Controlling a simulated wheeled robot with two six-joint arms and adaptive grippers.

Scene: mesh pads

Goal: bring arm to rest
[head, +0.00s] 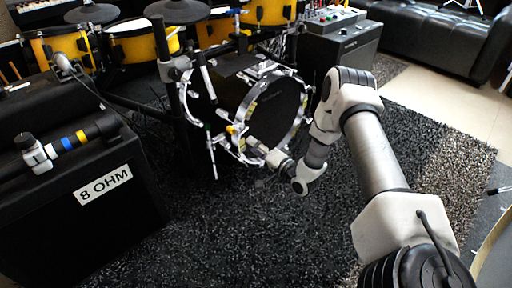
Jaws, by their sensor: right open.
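My right arm rises from the bottom right, bends at its elbow and comes down to the wrist near the middle of the view. My right gripper (246,143) is open and points left, in front of the lower part of the bass drum (276,107). Its fingers are small and hard to separate from the drum's silver hardware, and I cannot tell whether they touch it. I see nothing held in it.
Yellow drums (130,42) stand behind. A mixer cabinet (340,50) and black sofa (440,40) are at back right. Dark carpet (240,235) in front is clear.

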